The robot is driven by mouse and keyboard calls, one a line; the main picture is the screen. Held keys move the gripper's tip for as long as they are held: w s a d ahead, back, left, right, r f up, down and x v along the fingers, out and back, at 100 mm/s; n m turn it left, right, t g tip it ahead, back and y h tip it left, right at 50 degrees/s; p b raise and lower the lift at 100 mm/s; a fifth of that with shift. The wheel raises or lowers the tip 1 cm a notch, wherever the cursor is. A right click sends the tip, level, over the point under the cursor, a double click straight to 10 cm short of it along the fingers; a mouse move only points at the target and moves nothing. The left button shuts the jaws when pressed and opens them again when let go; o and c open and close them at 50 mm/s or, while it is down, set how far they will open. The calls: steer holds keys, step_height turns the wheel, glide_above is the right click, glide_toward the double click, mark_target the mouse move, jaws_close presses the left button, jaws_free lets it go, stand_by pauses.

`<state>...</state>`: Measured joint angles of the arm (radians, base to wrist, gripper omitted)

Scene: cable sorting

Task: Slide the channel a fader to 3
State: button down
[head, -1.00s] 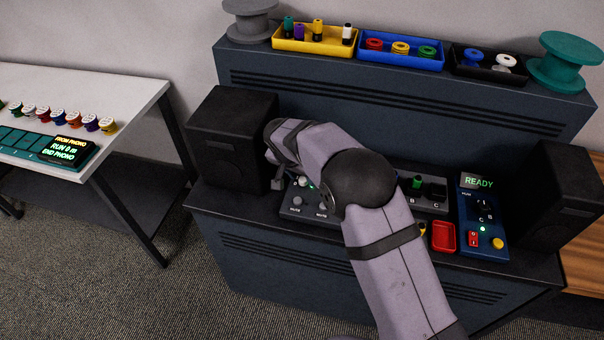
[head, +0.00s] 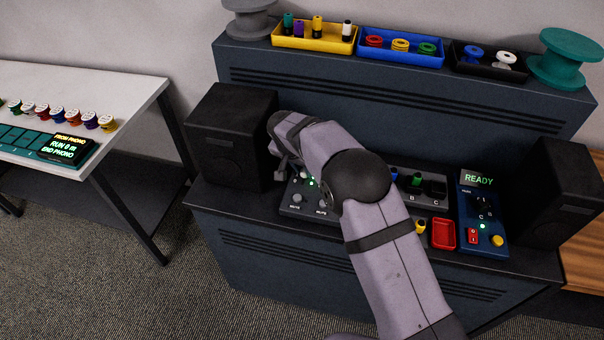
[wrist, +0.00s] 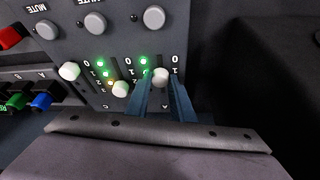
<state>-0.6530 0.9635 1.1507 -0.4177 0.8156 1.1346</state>
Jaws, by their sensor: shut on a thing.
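In the wrist view the mixer panel (wrist: 125,45) has three white fader knobs in a row. My gripper (wrist: 161,82) has its two blue fingers on either side of the rightmost knob (wrist: 161,75), shut on it. This knob sits close to the mark 1, with green lights beside its slot. In the head view my arm covers most of the mixer (head: 297,210).
A black speaker (head: 232,135) stands close to the left of my gripper. Grey mute knobs (wrist: 154,17) line the panel. Coloured plugs (wrist: 40,101) are beside it in the wrist view. A red tray (head: 443,235) and a READY unit (head: 482,215) lie to the right.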

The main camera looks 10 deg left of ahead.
steer(key=w, duration=0.5)
steer(key=shift+w+r, duration=0.15)
steer(key=c, duration=1.6)
jaws_free()
steer(key=shift+w, duration=0.1)
steer(key=shift+o, duration=0.3)
steer(key=b+v, duration=0.3)
steer(key=v, duration=0.4)
